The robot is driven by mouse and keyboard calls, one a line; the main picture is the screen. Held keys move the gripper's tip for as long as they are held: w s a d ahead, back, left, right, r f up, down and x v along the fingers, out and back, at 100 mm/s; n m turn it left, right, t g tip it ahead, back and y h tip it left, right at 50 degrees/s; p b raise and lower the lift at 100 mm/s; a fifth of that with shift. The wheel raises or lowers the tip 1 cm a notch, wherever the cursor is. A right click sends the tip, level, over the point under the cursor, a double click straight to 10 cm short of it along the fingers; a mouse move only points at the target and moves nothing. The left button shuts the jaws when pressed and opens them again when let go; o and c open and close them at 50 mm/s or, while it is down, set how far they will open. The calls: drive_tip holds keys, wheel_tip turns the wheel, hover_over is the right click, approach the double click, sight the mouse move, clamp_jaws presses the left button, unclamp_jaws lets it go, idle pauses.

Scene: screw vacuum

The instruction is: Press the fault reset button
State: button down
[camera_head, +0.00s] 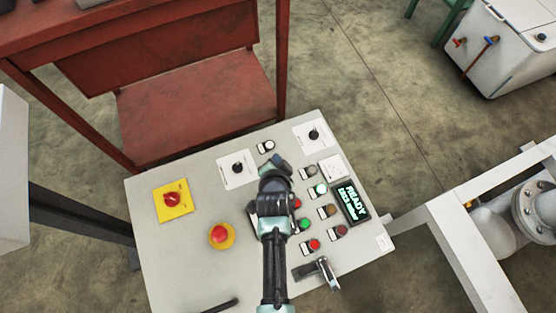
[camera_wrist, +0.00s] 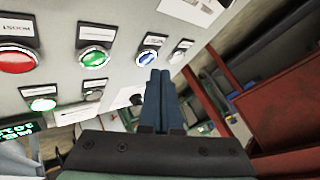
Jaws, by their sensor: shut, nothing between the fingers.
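The control panel (camera_head: 180,265) carries several labelled buttons and lamps. In the wrist view a blue button (camera_wrist: 148,57) sits in a row between a green button (camera_wrist: 95,58) and a white one (camera_wrist: 178,55). I cannot read which label says fault reset. My gripper (camera_head: 281,160) is above the upper middle of the panel and hides part of the button rows in the head view. In the wrist view its fingertips (camera_wrist: 160,76) are together and empty, just below and right of the blue button. I cannot tell whether they touch the panel.
A display (camera_head: 351,202) reads READY at the panel's right. A red emergency-type button (camera_head: 220,236) and a red rotary switch (camera_head: 172,199) on yellow plates are at the left. A metal handle (camera_head: 322,271) is near the front edge. A red bench (camera_head: 195,100) stands behind the panel.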

wheel_tip(320, 180, up, 5)
drive_tip(key=p, duration=0.4)
idle(0.8)
